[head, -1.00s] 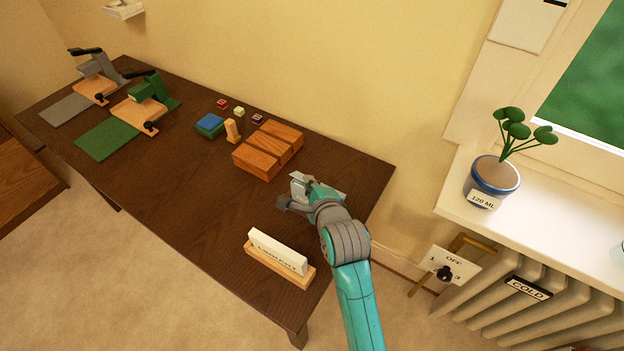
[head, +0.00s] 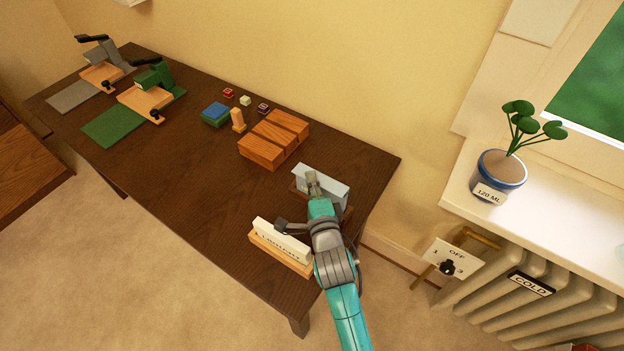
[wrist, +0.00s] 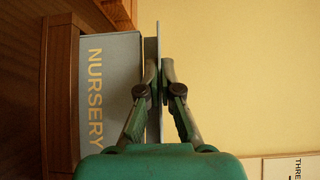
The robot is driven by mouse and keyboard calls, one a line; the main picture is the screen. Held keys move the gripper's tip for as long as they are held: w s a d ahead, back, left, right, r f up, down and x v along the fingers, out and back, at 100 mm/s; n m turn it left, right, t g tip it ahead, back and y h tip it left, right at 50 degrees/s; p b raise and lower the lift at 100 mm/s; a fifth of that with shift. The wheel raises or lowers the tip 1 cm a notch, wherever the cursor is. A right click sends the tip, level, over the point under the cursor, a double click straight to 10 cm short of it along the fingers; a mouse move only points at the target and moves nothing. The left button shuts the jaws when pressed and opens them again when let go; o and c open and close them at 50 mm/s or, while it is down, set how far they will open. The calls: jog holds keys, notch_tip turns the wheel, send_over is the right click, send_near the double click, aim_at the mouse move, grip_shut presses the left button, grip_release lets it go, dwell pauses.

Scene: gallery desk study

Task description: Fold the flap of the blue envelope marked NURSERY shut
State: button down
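The blue envelope marked NURSERY (wrist: 112,95) stands in a wooden holder (wrist: 62,95). In the head view the grey-blue envelope (head: 333,188) is near the right end of the desk, partly hidden by my arm. Its flap (wrist: 153,40) shows in the wrist view as a thin plate standing up from the envelope's top edge, unfolded. My gripper (wrist: 158,75) has one finger on each side of the flap, with the tips close together and seemingly pressed on it. In the head view my gripper (head: 312,182) is at the envelope's top.
A white envelope (head: 281,243) with dark lettering stands in its own wooden holder at the desk's front, close beside my arm. A slotted wooden block (head: 273,140) is to the left. Stamps, an ink pad and two presses stand farther left. The desk's middle is bare.

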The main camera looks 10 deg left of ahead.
jog(key=c, duration=1.8)
grip_release()
jog(key=shift+c, duration=0.2)
jog(key=o, duration=0.5)
jog(key=shift+c, duration=0.2)
jog(key=v, duration=0.8)
